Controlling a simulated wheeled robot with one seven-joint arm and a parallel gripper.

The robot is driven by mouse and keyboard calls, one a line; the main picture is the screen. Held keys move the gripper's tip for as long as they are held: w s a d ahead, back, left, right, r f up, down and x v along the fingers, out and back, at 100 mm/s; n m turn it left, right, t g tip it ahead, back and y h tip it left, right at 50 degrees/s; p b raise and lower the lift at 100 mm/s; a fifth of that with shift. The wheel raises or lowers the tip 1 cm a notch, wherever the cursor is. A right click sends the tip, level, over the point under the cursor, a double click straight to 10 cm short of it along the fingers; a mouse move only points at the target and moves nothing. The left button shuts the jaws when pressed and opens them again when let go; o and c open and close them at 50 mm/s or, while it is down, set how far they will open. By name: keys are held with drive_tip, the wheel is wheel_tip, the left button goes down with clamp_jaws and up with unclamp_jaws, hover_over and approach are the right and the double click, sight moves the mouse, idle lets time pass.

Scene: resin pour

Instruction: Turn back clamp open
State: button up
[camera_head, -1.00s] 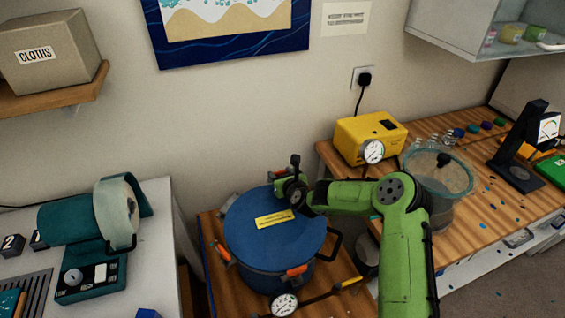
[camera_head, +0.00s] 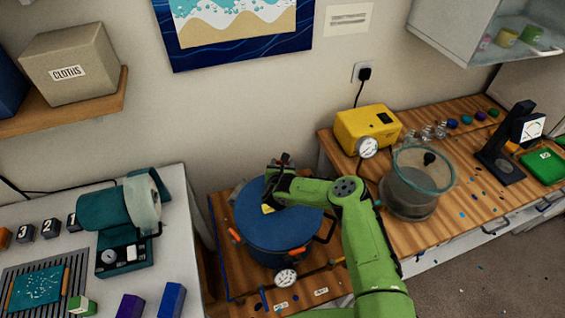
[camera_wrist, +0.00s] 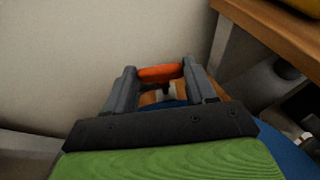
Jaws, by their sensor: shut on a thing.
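The blue pressure pot (camera_head: 255,230) stands on a low wooden surface with its round lid on. In the wrist view, the back clamp's orange handle (camera_wrist: 160,73) lies crosswise between the two dark fingers of my gripper (camera_wrist: 160,78), which is shut on it. In the head view, my gripper (camera_head: 278,170) is at the back rim of the lid, and it hides the back clamp there. Two other orange clamp handles show, one at the left rim (camera_head: 234,235) and one at the front right (camera_head: 299,250). My forearm covers part of the lid and its yellow label.
A yellow pump box (camera_head: 366,128) with a dial and a clear chamber (camera_head: 415,185) stand on the wooden bench to the right. A pressure gauge (camera_head: 286,277) is at the pot's front. The wall is close behind the pot. A teal roll dispenser (camera_head: 120,215) is at left.

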drive_tip(key=shift+r, duration=0.1)
drive_tip(key=o, duration=1)
drive_tip(key=shift+o, duration=0.2)
drive_tip(key=p+v, duration=0.5)
drive_tip(key=v, duration=1)
drive_tip(key=shift+s, duration=0.35)
drive_tip(key=shift+a+r, duration=0.1)
